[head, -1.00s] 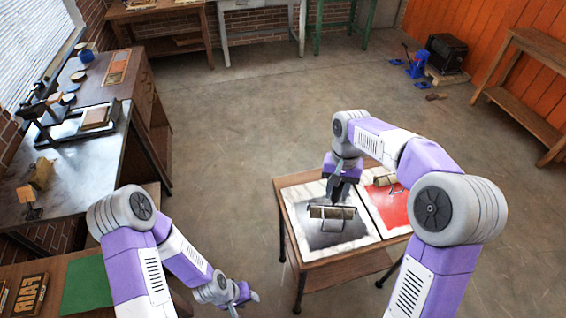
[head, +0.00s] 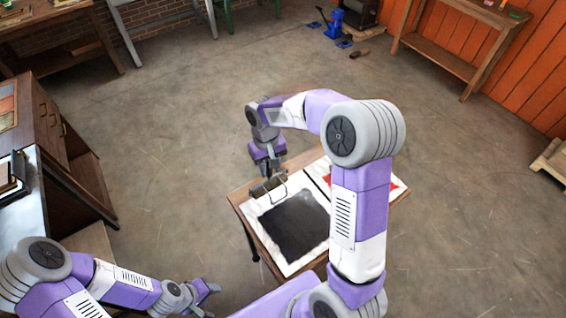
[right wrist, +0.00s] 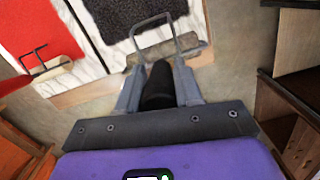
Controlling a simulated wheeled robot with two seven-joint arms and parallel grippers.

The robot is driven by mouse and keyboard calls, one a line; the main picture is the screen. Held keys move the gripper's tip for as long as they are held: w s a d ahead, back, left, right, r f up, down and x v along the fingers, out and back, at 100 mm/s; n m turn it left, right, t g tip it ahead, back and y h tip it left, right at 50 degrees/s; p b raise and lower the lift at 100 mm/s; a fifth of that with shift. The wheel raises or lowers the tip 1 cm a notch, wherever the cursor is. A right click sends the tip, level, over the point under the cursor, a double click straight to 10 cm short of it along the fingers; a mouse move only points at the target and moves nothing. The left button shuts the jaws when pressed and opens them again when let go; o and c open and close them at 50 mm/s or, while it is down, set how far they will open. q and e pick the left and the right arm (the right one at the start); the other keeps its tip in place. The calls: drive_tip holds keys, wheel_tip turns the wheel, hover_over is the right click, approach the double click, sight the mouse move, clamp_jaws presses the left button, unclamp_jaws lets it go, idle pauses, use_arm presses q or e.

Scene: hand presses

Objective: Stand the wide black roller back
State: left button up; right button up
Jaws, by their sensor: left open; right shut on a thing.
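The wide black roller (head: 268,186) is in my right gripper (head: 267,160), at the far left edge of the black ink slab (head: 293,222). In the right wrist view my right gripper (right wrist: 158,90) is shut on its black handle (right wrist: 158,82). The wire frame (right wrist: 167,22) points away from the gripper, and the roller's barrel (right wrist: 195,54) lies across beyond the fingertips. I cannot tell whether the roller touches the slab's white margin. My left gripper (head: 207,290) is open and empty, low at the left, apart from the slab table.
The slabs lie on a small wooden table (head: 240,195). A red ink slab (right wrist: 30,28) is beside the black one, with another roller (right wrist: 52,68) at its edge. A cabinet (head: 65,150) stands left, a wooden bench (head: 450,65) back right. Floor between is clear.

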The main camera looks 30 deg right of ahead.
drive_tip(key=s+d+f+n+p, duration=0.2)
drive_tip(key=s+d+n, duration=0.1)
drive_tip(key=s+d, duration=0.15)
use_arm(q)
drive_tip(key=shift+s+f+b, duration=0.45)
drive_tip(key=shift+b, duration=1.65)
use_arm(e)
drive_tip(key=shift+t, duration=0.5)
drive_tip(key=shift+s+a+f, duration=0.1)
drive_tip(key=shift+f, duration=1.35)
drive_tip(key=shift+a+f, duration=0.1)
drive_tip(key=shift+f, duration=1.35)
drive_tip(key=o, duration=1.5)
drive_tip(key=shift+c, duration=0.2)
